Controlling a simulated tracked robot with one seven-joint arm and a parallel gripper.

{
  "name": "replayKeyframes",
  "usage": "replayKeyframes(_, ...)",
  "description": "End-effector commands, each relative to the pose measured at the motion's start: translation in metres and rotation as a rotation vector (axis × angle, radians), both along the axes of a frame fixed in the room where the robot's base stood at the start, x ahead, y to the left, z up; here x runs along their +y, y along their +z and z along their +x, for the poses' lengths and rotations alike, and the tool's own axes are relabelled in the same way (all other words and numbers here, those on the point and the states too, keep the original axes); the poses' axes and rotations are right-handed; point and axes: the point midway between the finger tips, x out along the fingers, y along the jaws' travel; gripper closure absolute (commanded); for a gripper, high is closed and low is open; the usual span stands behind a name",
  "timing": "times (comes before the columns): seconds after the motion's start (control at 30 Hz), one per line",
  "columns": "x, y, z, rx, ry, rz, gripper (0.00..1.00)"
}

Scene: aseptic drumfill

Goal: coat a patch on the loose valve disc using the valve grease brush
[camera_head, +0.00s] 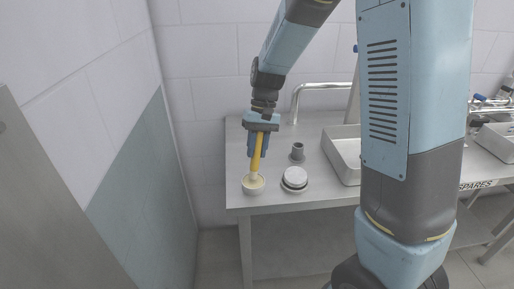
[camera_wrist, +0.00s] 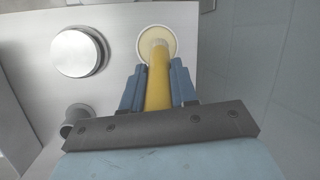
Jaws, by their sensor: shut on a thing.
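My gripper (camera_head: 258,146) is shut on the yellow handle of the valve grease brush (camera_head: 256,152); in the wrist view the brush (camera_wrist: 158,78) runs between the two blue fingers of the gripper (camera_wrist: 158,85). The brush points down, its lower end in a small round pot (camera_head: 253,187) with pale yellow content. The pot also shows in the wrist view (camera_wrist: 141,48).
A grey cylindrical fitting (camera_head: 297,152) stands behind the disc. A steel basin (camera_head: 343,150) is to the right, with a bent steel pipe (camera_head: 325,87) behind. The steel bench (camera_head: 235,165) ends near the pot at left and front. A wall closes the left side.

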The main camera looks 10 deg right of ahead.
Motion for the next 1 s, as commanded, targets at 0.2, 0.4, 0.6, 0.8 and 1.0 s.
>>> replayKeyframes(0.2, 0.0001, -0.0022, 0.0000, 0.000, 0.000, 0.000, 1.00)
replayKeyframes(0.4, 0.0001, -0.0042, 0.0001, 0.000, 0.000, 0.000, 1.00)
replayKeyframes(0.6, 0.0001, -0.0061, 0.0001, 0.000, 0.000, 0.000, 1.00)
replayKeyframes(0.8, 0.0000, -0.0080, 0.0000, 0.001, 0.000, 0.000, 1.00)
replayKeyframes(1.0, 0.0001, -0.0095, 0.0001, 0.000, 0.000, 0.000, 1.00)
